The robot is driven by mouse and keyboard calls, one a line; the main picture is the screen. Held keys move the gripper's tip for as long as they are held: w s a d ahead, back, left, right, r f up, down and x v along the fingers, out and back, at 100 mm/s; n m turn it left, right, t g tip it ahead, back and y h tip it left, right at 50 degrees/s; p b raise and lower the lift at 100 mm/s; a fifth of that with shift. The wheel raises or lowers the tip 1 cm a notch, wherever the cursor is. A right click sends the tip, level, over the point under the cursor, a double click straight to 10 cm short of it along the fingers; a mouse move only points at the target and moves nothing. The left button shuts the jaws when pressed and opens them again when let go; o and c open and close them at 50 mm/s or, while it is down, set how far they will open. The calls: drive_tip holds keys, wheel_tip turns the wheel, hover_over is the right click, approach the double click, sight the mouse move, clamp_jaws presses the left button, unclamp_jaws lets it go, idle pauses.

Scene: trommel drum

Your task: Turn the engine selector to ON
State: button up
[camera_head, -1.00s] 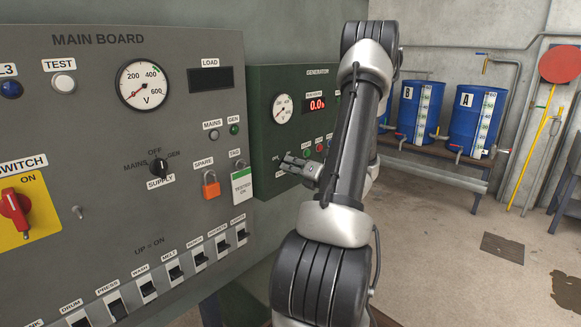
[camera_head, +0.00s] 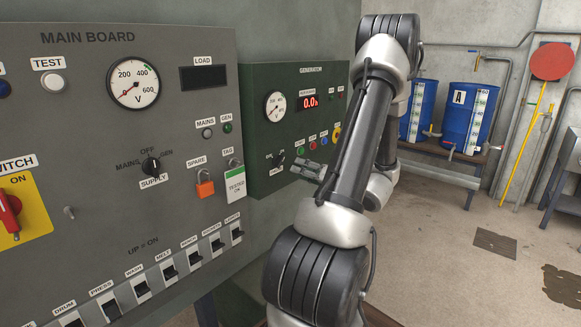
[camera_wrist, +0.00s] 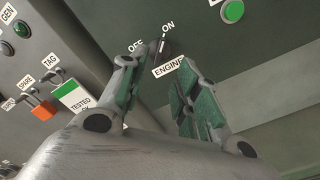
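The engine selector (camera_wrist: 161,46) is a small black knob on the green generator panel, with OFF to its left, ON above right and an ENGINE label below. Its white mark seems to lean towards ON in the wrist view, but I cannot be sure. It also shows small in the head view (camera_head: 277,160). My gripper (camera_wrist: 157,68) is open, its two green-padded fingers spread with nothing between them. In the head view my gripper (camera_head: 297,167) is just right of the selector.
The main board (camera_head: 105,200) stands left, with its supply switch (camera_head: 151,166), orange padlock (camera_head: 205,185) and tag (camera_head: 235,184). A green button (camera_wrist: 233,11) is right of the selector. Blue drums (camera_head: 468,117) stand at the back right; floor there is open.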

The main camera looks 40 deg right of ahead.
drive_tip(key=shift+s+d, duration=0.15)
drive_tip(key=shift+s, duration=1.9)
